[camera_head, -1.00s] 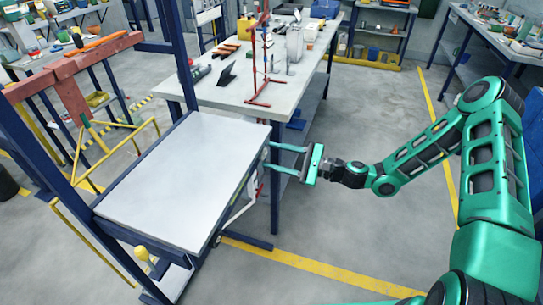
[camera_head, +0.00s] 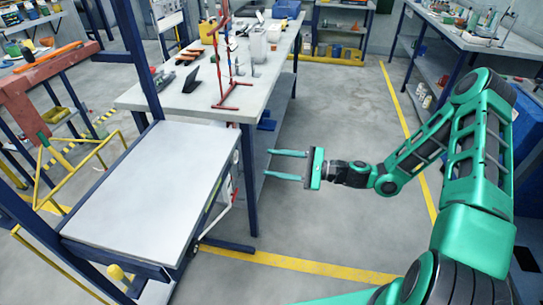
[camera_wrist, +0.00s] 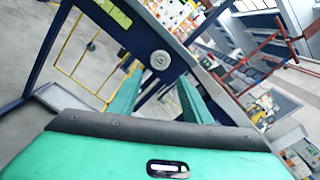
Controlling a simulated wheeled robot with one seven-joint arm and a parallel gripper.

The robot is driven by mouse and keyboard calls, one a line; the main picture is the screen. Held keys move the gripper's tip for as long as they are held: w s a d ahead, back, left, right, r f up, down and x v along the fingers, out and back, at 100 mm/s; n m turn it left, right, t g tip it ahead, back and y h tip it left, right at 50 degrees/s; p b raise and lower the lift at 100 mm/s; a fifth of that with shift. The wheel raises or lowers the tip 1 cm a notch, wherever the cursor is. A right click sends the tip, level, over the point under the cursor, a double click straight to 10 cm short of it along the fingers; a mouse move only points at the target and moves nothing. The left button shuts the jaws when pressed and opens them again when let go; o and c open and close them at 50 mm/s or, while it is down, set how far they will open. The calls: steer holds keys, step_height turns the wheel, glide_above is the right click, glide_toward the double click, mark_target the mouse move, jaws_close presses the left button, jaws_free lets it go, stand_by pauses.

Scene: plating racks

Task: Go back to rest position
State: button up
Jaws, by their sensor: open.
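My gripper (camera_head: 286,165) is open and empty in the head view. Its two green fingers point left, over open floor to the right of the workbench. A gap separates the fingertips from the grey-topped blue-framed stand (camera_head: 150,190). In the wrist view my gripper (camera_wrist: 157,88) shows two green fingers spread apart with nothing between them. A blue frame part with a round grey disc lies beyond the fingers there.
The workbench (camera_head: 190,97) carries a red rack (camera_head: 229,70) and small items. A red beam (camera_head: 45,85) and yellow rails (camera_head: 75,170) stand at left. A second bench (camera_head: 455,30) is at back right. Floor (camera_head: 340,110) between the benches is clear.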

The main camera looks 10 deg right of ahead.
steer(key=s+d+f+n+g+h, duration=0.2)
steer(key=s+d+n+g+h, duration=0.5)
steer(key=s+d+n+h, duration=0.4)
steer(key=s+d+r+m+h, duration=0.1)
steer(key=s+d+r+h, duration=0.1)
steer(key=s+d+r, duration=0.4)
steer(key=s+d+r+h, duration=0.2)
steer(key=s+d+r, duration=0.2)
steer(key=d, duration=0.4)
steer(key=s+d+r+m+h, duration=0.1)
steer(key=s+d+r, duration=0.4)
steer(key=s, duration=0.7)
step_height(320, 180, up, 3)
steer(key=shift+f+t+h, duration=0.1)
steer(key=shift+t+h, duration=0.3)
